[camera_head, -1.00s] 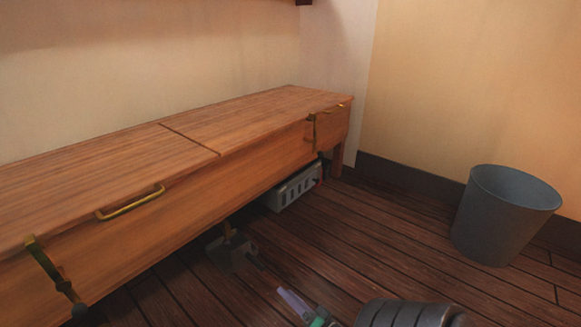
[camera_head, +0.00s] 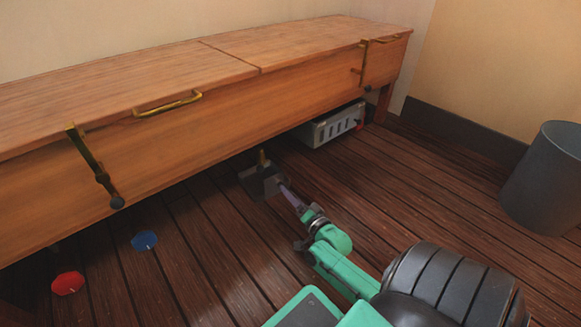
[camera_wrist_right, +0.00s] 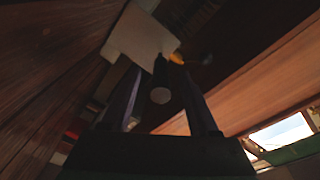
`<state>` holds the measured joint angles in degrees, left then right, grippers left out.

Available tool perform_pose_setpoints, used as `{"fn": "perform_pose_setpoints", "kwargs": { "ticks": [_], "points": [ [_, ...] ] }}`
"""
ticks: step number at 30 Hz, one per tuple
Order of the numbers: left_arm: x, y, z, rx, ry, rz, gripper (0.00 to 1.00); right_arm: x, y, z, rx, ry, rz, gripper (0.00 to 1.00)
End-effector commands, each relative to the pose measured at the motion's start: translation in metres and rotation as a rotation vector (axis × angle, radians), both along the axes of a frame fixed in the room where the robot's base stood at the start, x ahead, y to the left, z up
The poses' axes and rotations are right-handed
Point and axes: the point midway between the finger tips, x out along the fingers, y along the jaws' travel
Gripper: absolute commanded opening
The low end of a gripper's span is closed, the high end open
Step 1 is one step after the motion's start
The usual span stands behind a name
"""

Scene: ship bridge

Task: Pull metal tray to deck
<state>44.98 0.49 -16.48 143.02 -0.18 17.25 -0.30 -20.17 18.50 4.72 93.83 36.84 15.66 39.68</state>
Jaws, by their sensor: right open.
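A flat grey metal tray (camera_head: 258,186), like a dustpan with a short brown handle, lies on the deck at the front edge of the bench's underside. In the wrist view its pale plate (camera_wrist_right: 138,36) is at the top, and a dark rod with a round end (camera_wrist_right: 160,92) points toward the camera. My right gripper (camera_head: 286,192) reaches it from the lower right. In the wrist view the open fingers (camera_wrist_right: 160,88) appear on either side of the rod; I cannot tell whether they touch it. My left gripper is not in view.
A long wooden bench (camera_head: 225,105) with brass handles and latches overhangs the tray. A grey slotted box (camera_head: 332,125) sits under its right end. A bin (camera_head: 545,180) stands at right. Red (camera_head: 68,283) and blue (camera_head: 144,240) discs lie on the deck at left.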

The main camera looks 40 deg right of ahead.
Motion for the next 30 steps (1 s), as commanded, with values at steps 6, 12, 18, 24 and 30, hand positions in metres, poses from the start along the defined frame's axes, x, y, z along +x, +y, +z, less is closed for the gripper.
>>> {"fn": "perform_pose_setpoints", "kwargs": {
  "ticks": [6, 12, 18, 24, 30],
  "points": [
    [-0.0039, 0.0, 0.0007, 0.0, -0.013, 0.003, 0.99, 0.003, -0.0005, 0.0009, 0.0, -0.001, -0.001, 0.61],
    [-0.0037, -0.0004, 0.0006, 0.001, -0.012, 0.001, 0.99, 0.0027, -0.0004, 0.0007, 0.0, 0.0, 0.0, 0.15],
    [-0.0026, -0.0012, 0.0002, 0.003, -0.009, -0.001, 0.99, 0.0025, -0.0003, 0.0006, 0.0, 0.0, 0.0, 0.0],
    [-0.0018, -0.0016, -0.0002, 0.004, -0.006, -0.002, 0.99, 0.0024, -0.0002, 0.0004, 0.0, 0.0, 0.0, 0.0],
    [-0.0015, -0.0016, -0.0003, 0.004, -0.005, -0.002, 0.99, 0.0024, -0.0001, 0.0003, 0.0, 0.0, 0.0, 0.0]
  ]
}}
